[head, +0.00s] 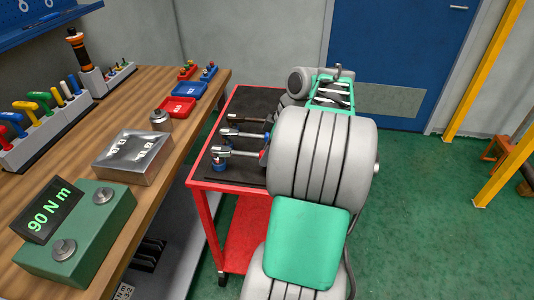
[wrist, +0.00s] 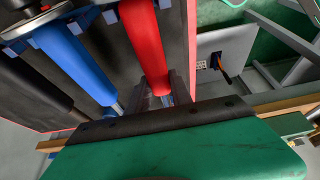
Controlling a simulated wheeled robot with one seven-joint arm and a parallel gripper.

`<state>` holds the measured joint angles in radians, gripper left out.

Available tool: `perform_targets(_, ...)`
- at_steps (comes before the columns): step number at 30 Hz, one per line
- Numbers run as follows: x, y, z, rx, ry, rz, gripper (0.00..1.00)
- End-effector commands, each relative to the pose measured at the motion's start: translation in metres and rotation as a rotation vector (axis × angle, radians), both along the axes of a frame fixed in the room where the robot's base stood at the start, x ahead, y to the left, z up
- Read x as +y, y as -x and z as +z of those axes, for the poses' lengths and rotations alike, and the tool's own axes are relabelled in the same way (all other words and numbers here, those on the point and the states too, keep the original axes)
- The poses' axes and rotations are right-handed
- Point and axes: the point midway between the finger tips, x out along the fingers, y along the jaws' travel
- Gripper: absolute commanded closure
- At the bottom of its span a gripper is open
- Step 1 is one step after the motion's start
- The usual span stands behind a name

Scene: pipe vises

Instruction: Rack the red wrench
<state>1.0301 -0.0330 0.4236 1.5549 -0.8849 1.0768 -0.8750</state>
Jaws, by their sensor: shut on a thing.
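The red wrench shows in the wrist view as a red handle (wrist: 143,45), running from the top edge down to my gripper (wrist: 166,92). My gripper's dark fingers are shut on its lower end.
The red cart (head: 199,187) has a dark top with blue supports. The wooden bench (head: 180,85) at left holds a green torque tester (head: 90,235), a metal box (head: 132,157), red (head: 177,107) and blue (head: 189,90) trays and a screwdriver rack (head: 45,135).

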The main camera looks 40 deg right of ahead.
Motion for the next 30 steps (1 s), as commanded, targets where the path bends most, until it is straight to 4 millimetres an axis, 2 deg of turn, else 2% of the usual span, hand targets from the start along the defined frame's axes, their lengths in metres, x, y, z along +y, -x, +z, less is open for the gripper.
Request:
perform_targets(18,0.0001,0.0004,-0.0026,0.002,-0.001,-0.001,1.00)
perform_targets(19,0.0000,0.0004,-0.0027,0.002,-0.001,-0.001,0.71)
perform_targets(27,0.0000,0.0003,-0.0022,0.002,-0.001,-0.001,0.49)
perform_targets(30,0.0000,0.0002,-0.0021,0.002,0.000,-0.001,0.48)
